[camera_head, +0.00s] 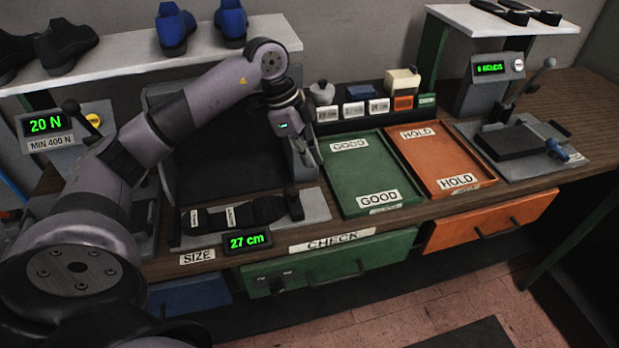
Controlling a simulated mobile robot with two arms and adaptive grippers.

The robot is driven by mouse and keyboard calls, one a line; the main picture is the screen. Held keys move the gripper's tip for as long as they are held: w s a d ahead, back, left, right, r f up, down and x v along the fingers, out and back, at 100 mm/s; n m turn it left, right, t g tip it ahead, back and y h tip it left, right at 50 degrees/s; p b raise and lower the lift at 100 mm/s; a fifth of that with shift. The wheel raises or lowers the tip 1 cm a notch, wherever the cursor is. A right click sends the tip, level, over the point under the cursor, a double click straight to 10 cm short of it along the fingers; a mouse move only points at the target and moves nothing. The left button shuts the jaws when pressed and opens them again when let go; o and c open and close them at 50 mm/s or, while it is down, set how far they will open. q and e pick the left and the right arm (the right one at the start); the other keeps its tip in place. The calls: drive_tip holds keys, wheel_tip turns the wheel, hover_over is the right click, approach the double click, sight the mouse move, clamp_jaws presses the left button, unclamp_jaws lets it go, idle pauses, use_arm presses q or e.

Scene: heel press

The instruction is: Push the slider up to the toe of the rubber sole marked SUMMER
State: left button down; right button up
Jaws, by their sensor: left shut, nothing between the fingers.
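A black rubber sole (258,211) lies flat on the grey size gauge (318,206). It carries small white labels whose print is too small to read. The black slider (295,206) stands upright at the right end of the sole, with little or no gap; I cannot tell if they touch. The gauge's display (248,242) reads 27 cm. My left gripper (313,160) is shut and empty, pointing down above and behind the slider, apart from it. My right gripper is out of view.
A green GOOD tray (366,168) and an orange HOLD tray (428,157) lie empty right of the gauge. A tester with a lever (530,88) stands far right. A display at left (45,124) reads 20 N. Small label blocks (378,106) and a white shelf (120,66) with shoes are behind.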

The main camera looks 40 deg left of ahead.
sight(294, 200)
use_arm(q)
drive_tip(key=p+x, duration=0.2)
drive_tip(key=x, duration=0.7)
drive_tip(key=shift+s+d+f+p, duration=0.1)
drive_tip(key=shift+d+f+p, duration=0.1)
drive_tip(key=shift+f+p, duration=0.1)
drive_tip(key=a, duration=0.1)
drive_tip(key=s+a+p, duration=0.1)
drive_tip(key=a, duration=0.1)
drive_tip(key=shift+s+f, duration=0.1)
drive_tip(key=shift+f, duration=0.1)
drive_tip(key=shift+s+a+f+p, duration=0.1)
drive_tip(key=shift+s+a+p, duration=0.1)
drive_tip(key=shift+a+p, duration=0.15)
drive_tip(key=shift+w, duration=0.1)
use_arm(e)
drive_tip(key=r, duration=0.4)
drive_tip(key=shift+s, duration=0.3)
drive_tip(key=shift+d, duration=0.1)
